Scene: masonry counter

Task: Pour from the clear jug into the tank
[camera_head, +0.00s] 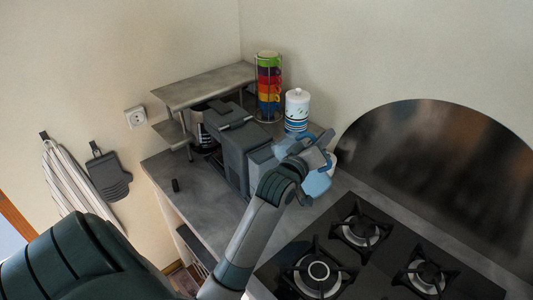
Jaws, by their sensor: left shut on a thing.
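My left arm reaches up from the lower left across the counter, and its gripper (318,160) is beside the right side of a dark grey coffee machine (233,140). The gripper is shut on a pale blue, see-through piece that looks like the clear jug (317,184), held above the counter near the hob. The gripper hides part of it, and I cannot tell its tilt or how full it is. A lighter grey block at the machine's right side (261,160) may be the tank; its opening cannot be made out. My right gripper is not in view.
A metal shelf (205,84) stands behind the machine, with a glass coffee pot (201,130) beneath it. A rack of coloured cups (268,85) and a white-and-blue canister (297,110) stand at the back. A black gas hob (365,255) fills the right front.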

